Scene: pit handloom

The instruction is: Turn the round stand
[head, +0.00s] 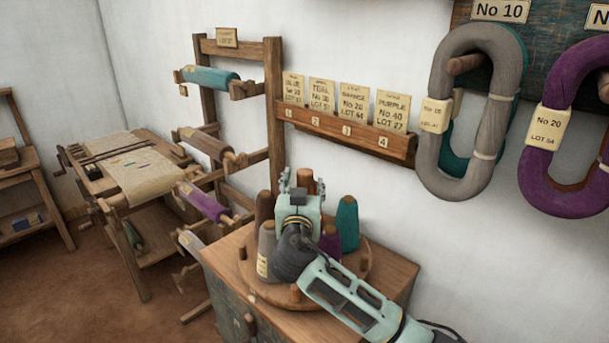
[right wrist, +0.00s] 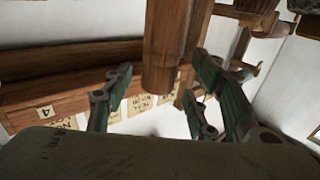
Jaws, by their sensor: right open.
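The round stand (head: 262,291) is a wooden disc on top of a cabinet, with short wooden pegs (head: 365,258) around its rim. Several thread cones stand on it, among them a grey one (head: 266,252), a teal one (head: 347,224) and a purple one partly behind my arm. My right gripper (head: 294,183) is above the stand among the cones, its arm coming in from the lower right and hiding part of the disc. In the right wrist view its fingers (right wrist: 158,90) are apart, with a round wooden post (right wrist: 162,50) showing between them; contact cannot be told.
A wooden card rack (head: 345,130) is on the wall behind the stand. Yarn hanks (head: 440,155) hang at the right. A wooden frame with rolls (head: 275,100) stands close at the left, and a small loom (head: 90,187) is beyond it. Floor is free at the lower left.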

